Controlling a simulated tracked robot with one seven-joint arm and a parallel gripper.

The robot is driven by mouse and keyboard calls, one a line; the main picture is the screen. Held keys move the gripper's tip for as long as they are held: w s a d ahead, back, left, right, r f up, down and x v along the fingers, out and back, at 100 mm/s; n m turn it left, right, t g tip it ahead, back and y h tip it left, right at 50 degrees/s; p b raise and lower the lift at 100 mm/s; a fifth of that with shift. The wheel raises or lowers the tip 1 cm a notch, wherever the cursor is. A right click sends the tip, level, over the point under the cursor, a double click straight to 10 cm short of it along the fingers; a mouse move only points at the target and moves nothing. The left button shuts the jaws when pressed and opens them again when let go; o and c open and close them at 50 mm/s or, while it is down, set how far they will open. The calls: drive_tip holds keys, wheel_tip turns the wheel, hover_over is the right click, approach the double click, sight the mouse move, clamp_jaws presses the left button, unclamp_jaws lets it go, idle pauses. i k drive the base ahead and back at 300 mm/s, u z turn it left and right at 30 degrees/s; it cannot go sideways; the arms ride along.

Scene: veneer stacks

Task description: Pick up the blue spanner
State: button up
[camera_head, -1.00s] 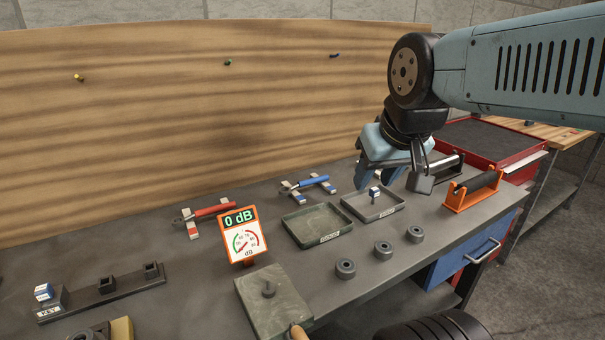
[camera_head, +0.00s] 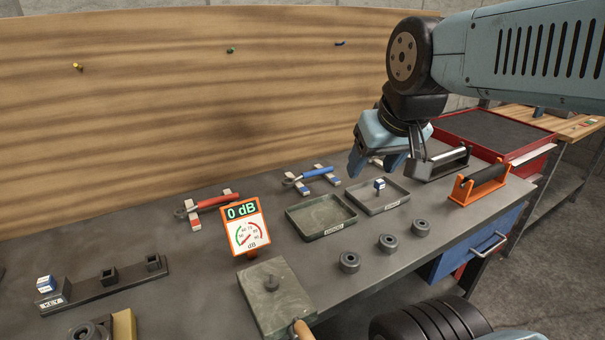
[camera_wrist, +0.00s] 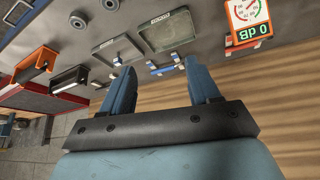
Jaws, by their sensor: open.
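My gripper (camera_head: 374,168) is open and empty, above the bench and to the right of the spanner in the head view. Its two blue fingers stand apart in the wrist view (camera_wrist: 158,68). A red spanner (camera_head: 215,201) lies on similar rests further left.
Two shallow trays, one empty (camera_head: 293,229) and one (camera_head: 350,203) holding a small blue-and-white block, lie in front of the spanner. An orange gauge (camera_head: 247,231) reading 0 dB stands left. Grey rings (camera_head: 387,243) and an orange holder (camera_head: 463,198) are on the right.

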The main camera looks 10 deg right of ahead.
sight(309, 174)
drive_tip(key=z, duration=1.5)
drive_tip(key=i, duration=0.1)
drive_tip(key=u, duration=3.3)
drive_tip(key=k, duration=1.05)
drive_tip(key=z, duration=1.3)
drive_tip(key=i, duration=1)
